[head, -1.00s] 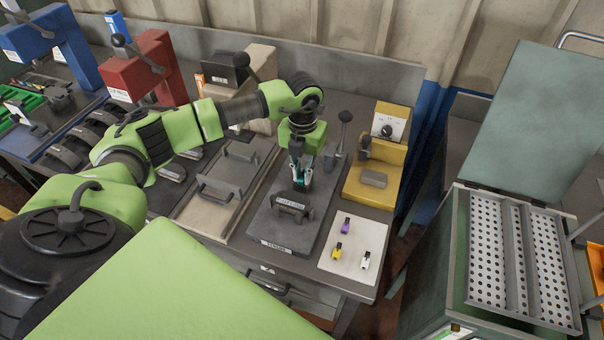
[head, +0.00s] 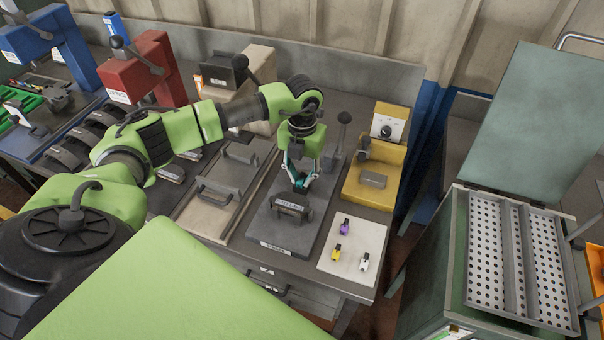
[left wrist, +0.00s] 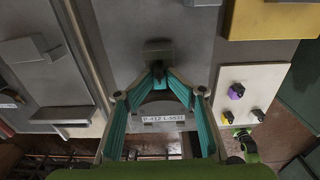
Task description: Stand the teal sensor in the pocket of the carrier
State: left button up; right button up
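My left gripper (head: 300,188) points down just behind a dark curved block with a white label (head: 291,204), probably the carrier, on the grey station plate. In the left wrist view the labelled block (left wrist: 162,118) lies beneath the teal finger links. These links run in from both sides, and their far ends come close together at a small dark block (left wrist: 158,50). I cannot tell whether this block is the fingertips or something between them. I cannot pick out a teal sensor apart from the teal fingers. The carrier's pocket is not clearly visible.
A white pad (head: 352,279) right of the plate holds a purple sensor (head: 345,227), a yellow sensor (head: 337,254) and a white sensor (head: 364,262). Its back right corner is bare. A yellow station (head: 372,196) and a black-knobbed lever (head: 344,118) stand close behind right.

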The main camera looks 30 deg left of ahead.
aim_at(302, 179)
pick_arm(q)
jog(key=shift+w+a+r+b, duration=0.1)
jog(key=shift+w+r+b, duration=0.1)
jog(key=shift+r+b, duration=0.65)
notch_tip(302, 179, up, 11)
jog(key=b, duration=0.2)
jog(key=shift+b, duration=0.3)
jog(key=shift+f, duration=0.1)
